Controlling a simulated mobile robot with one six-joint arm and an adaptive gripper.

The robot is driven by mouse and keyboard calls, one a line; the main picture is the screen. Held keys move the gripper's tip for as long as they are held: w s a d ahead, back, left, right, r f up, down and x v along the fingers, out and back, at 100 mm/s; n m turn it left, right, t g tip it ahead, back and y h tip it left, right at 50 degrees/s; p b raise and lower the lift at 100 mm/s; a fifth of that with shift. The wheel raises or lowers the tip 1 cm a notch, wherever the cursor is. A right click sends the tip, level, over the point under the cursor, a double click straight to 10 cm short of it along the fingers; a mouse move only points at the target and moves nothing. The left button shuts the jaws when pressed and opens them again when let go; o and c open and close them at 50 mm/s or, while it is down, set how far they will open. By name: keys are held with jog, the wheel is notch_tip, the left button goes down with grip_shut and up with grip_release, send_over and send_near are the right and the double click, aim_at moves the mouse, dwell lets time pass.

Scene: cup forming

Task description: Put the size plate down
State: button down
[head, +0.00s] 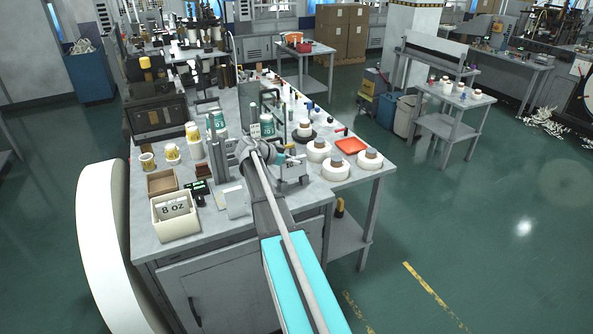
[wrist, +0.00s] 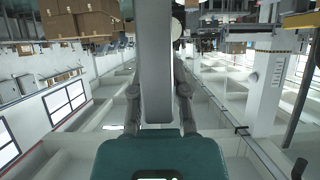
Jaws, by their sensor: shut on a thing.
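My gripper (wrist: 158,98) is shut on a grey flat plate (wrist: 157,50), which stands lengthwise between the two fingers in the wrist view. The plate's far end runs out of the top of that view, and no marking shows on its visible side. In the head view my arm reaches over the workbench (head: 238,262). There its own links and the crowded bench parts make the gripper and held plate hard to make out. A plate marked 8 oz (head: 173,207) stands in a cream bin (head: 176,228) at the bench's front left.
A brown open box (head: 161,182) and yellow-white cups (head: 172,152) stand near the bin. White rolls (head: 335,170) and an orange tray (head: 351,146) lie right of my arm. Tall fixtures crowd the bench's middle.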

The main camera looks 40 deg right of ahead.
jog(key=shift+f, duration=0.1)
jog(key=shift+s+a+f+b, duration=0.1)
jog(key=shift+s+f+b, duration=0.1)
jog(key=shift+f+b, duration=0.75)
jog(key=shift+s+a+f+b, duration=0.3)
jog(key=shift+s+f+b, duration=0.2)
jog(key=shift+b, duration=0.65)
jog(key=c, duration=0.6)
grip_release()
jog(key=shift+w+d, duration=0.1)
jog(key=shift+d+f, duration=0.1)
jog(key=shift+w, duration=0.15)
